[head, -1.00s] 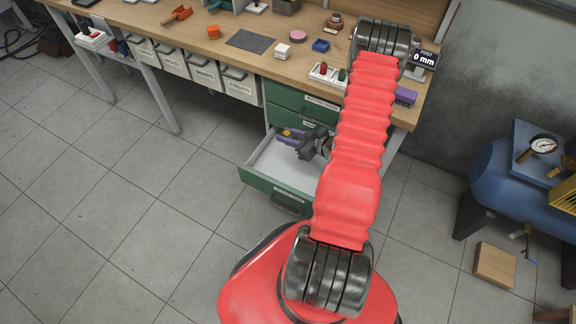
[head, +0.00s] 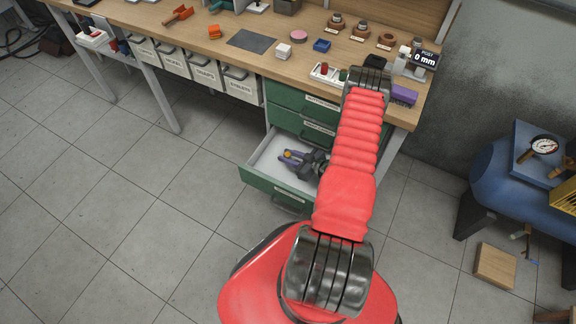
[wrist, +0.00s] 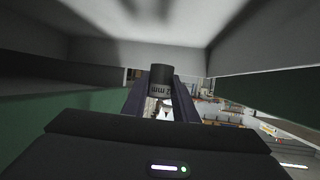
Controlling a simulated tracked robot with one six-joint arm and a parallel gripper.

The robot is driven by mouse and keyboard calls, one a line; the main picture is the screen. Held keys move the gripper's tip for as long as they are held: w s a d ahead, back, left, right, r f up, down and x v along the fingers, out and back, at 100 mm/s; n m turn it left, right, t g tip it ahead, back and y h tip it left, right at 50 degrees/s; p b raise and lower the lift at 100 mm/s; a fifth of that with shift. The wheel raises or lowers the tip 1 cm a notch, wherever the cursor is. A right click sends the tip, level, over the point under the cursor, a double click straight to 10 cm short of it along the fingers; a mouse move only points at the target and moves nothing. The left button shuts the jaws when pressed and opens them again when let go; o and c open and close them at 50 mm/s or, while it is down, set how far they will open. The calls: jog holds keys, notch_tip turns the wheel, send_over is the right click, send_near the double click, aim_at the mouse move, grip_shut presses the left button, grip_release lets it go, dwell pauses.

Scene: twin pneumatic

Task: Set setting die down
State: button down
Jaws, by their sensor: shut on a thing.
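My gripper (head: 292,155) is inside the open lower drawer (head: 263,182), low over its pale floor. In the wrist view it is shut on the setting die (wrist: 162,78), a short dark cylinder with a grey band bearing upside-down lettering that ends in "mm". The die stands between the two dark fingers, close to the drawer's pale inner surface. I cannot tell whether it touches that surface. In the head view a small orange-yellow patch shows at the fingertips, but the die itself is hard to make out there.
The drawer walls stand close around the gripper, and shut green drawers (head: 303,98) are above it. A blue compressor tank (head: 510,180) is at right.

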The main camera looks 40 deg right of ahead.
aim_at(288, 169)
jog(key=shift+f, duration=1.55)
jog(key=shift+f, duration=0.1)
jog(key=shift+f, duration=1.75)
jog(key=c, duration=1.4)
grip_release()
jog(key=shift+f, duration=0.1)
jog(key=shift+c, duration=0.2)
jog(key=shift+v, duration=3.8)
jog(key=shift+a, duration=0.1)
